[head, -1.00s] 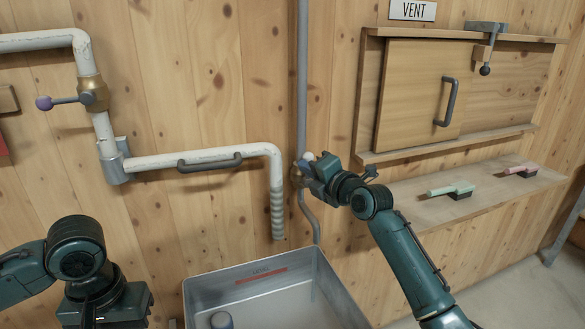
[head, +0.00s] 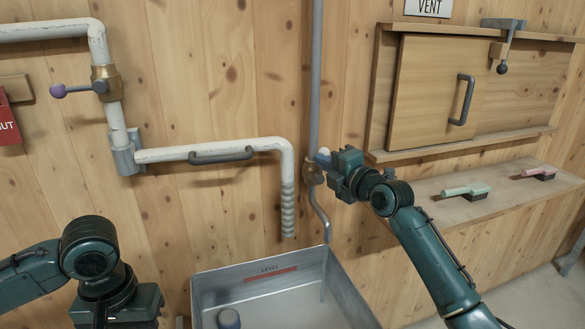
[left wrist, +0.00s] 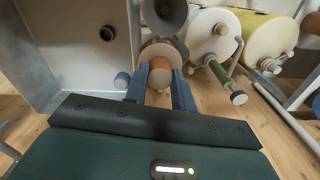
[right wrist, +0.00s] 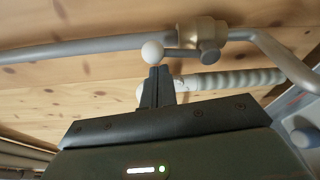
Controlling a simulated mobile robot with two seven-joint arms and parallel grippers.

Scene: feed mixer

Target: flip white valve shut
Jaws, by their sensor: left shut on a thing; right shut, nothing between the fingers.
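The white valve's ball knob (right wrist: 152,52) sits on a short grey lever from a brass body (right wrist: 200,30) on the thin grey pipe. The lever runs roughly along this pipe. In the head view the knob (head: 323,154) shows just above the brass body (head: 314,173). My right gripper (right wrist: 158,72) is shut and empty, its tips right by the knob; I cannot tell whether they touch it. My left gripper (left wrist: 161,72) is shut on a copper-brown rounded thing. In the head view its fingers are hidden at the lower left.
A purple-knobbed valve (head: 104,84) is on the white pipe (head: 215,151) at left. A grey metal bin (head: 205,290) stands below. A shelf (head: 450,210) with two brushes and a sliding vent panel (head: 428,105) are at right.

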